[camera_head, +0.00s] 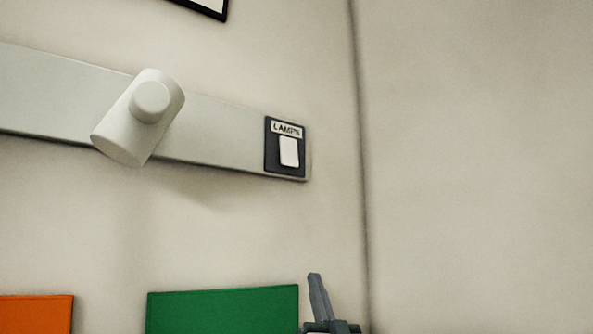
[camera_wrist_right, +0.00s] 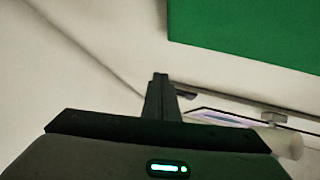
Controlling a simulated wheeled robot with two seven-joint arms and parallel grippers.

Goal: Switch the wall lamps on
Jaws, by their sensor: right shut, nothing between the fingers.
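The lamp switch (camera_head: 289,152) is a white rocker on a dark plate labelled "LAMPS", at the right end of a grey wall rail (camera_head: 220,130). A white cylindrical wall lamp (camera_head: 139,118) is mounted on the rail to its left, tilted downward, with no glow visible. My right gripper (camera_head: 315,280) is shut and empty, pointing up, below the switch and apart from it in the head view. Its closed fingers also show in the right wrist view (camera_wrist_right: 160,80). My left gripper is in neither view.
A green panel (camera_head: 225,310) is on the wall just left of my right gripper, with an orange panel (camera_head: 35,314) farther left. A dark-framed picture (camera_head: 208,8) is at the top. A wall corner runs vertically right of the switch. The wall between gripper and switch is clear.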

